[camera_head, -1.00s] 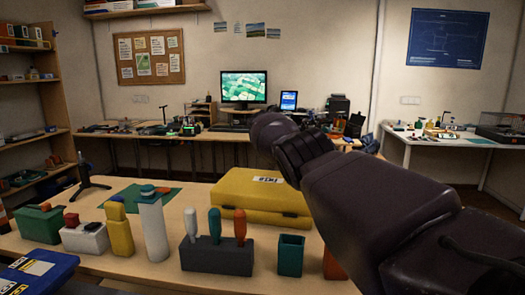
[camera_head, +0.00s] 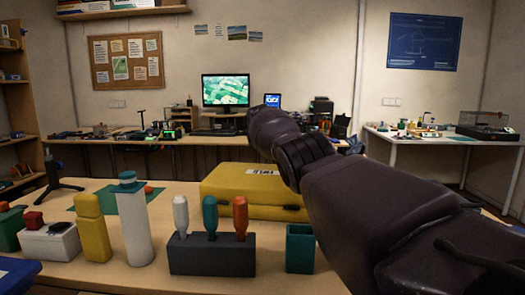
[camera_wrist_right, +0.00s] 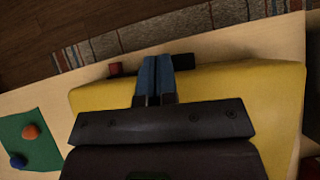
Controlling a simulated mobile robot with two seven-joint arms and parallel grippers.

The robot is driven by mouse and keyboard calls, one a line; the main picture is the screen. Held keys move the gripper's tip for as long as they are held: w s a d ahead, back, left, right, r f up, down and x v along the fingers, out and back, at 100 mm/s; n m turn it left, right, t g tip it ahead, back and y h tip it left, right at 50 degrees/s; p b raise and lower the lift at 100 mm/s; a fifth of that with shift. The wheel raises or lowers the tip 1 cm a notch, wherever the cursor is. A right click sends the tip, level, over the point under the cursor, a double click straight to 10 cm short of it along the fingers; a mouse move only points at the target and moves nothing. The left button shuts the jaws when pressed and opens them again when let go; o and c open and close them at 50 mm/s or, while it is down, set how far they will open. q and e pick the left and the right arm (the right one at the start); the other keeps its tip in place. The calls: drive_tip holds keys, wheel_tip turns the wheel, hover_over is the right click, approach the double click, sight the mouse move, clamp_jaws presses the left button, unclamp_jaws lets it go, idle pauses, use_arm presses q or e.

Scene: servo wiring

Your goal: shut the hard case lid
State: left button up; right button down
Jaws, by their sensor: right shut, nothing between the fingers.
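The yellow hard case (camera_head: 225,190) lies on the near table, behind the row of tools. Its lid (camera_head: 218,174) lies flat over the base with a dark seam at the front and side; I cannot tell whether it is fully shut. My right arm crosses in front of the case's right part and hides it. In the right wrist view, the yellow case (camera_wrist_right: 270,95) fills the middle. My right gripper (camera_wrist_right: 157,62) is shut and empty over the case's far edge, by a dark bar there. Touching is unclear. My left gripper is not in view.
A dark holder (camera_head: 211,256) with several screwdrivers, a teal bin (camera_head: 300,249), a white bottle (camera_head: 134,220) and a yellow bottle (camera_head: 93,228) stand in front of the case. A green mat (camera_wrist_right: 32,143) with small knobs lies left of it.

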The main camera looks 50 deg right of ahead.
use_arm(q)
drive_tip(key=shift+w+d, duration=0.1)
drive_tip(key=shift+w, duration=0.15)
use_arm(e)
drive_tip(key=shift+f, duration=0.1)
drive_tip(key=shift+a+r+p, duration=0.15)
drive_tip(key=shift+r+p, duration=0.2)
drive_tip(key=shift+r, duration=0.15)
use_arm(q)
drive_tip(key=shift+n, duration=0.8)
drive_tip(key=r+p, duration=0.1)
drive_tip(key=p, duration=0.1)
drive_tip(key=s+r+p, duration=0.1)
drive_tip(key=p, duration=0.2)
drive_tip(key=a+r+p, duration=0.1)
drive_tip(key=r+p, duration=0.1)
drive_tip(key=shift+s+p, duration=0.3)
use_arm(e)
drive_tip(key=v, duration=1)
drive_tip(key=shift+s, duration=0.15)
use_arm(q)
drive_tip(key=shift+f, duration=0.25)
use_arm(e)
drive_tip(key=shift+f, duration=0.2)
